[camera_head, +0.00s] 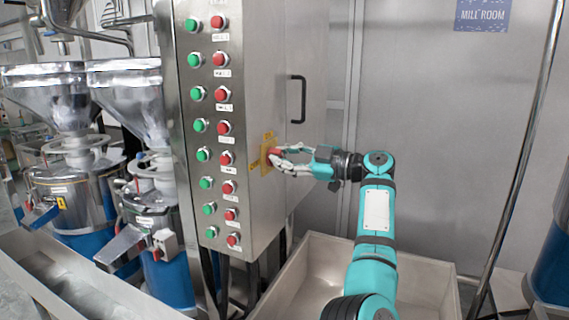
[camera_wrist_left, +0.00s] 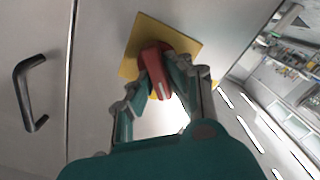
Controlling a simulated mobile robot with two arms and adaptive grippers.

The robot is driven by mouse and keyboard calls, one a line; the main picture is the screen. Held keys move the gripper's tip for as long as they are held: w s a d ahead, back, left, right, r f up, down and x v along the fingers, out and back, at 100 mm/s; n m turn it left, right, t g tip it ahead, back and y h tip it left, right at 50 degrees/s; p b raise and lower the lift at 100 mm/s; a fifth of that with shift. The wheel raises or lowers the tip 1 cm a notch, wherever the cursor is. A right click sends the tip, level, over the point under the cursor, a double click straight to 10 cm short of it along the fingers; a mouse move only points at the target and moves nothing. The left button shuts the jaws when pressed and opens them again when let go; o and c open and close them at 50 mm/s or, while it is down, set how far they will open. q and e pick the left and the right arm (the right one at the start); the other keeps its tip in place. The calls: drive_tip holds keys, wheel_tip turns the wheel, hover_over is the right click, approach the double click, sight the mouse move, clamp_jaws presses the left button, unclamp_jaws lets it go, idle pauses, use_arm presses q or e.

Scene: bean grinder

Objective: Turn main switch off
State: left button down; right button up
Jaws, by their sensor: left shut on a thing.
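The main switch is a red knob (camera_head: 274,154) on a square yellow plate (camera_head: 266,143), on the side face of the steel control cabinet (camera_head: 252,60). In the left wrist view the red knob (camera_wrist_left: 156,64) and yellow plate (camera_wrist_left: 140,40) are at the top centre. There the plate looks tilted in the picture. My left gripper (camera_head: 278,158) reaches the knob from the right, its fingers on both sides of it. It is shut on the knob, and the fingers hide part of it. My right gripper is in neither view.
Green and red push buttons (camera_head: 221,59) line the cabinet front. A black door handle (camera_head: 298,99) sits right of the switch. Steel hoppers (camera_head: 128,85) stand at left. A grey bin (camera_head: 420,275) is below my arm. A slanted metal pole (camera_head: 527,150) stands at right.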

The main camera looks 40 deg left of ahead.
use_arm(q)
drive_tip(key=shift+s+f+n+b, duration=0.1)
drive_tip(key=shift+f+n+b, duration=0.1)
drive_tip(key=shift+n+b, duration=1.65)
drive_tip(key=shift+s+f+n+b, duration=0.15)
drive_tip(key=shift+n+b, duration=0.5)
drive_tip(key=shift+n, duration=2.3)
drive_tip(key=shift+w, duration=0.1)
drive_tip(key=shift+f, duration=0.1)
drive_tip(key=c, duration=1.3)
unclamp_jaws()
drive_tip(key=shift+d, duration=0.15)
drive_tip(key=v, duration=1.2)
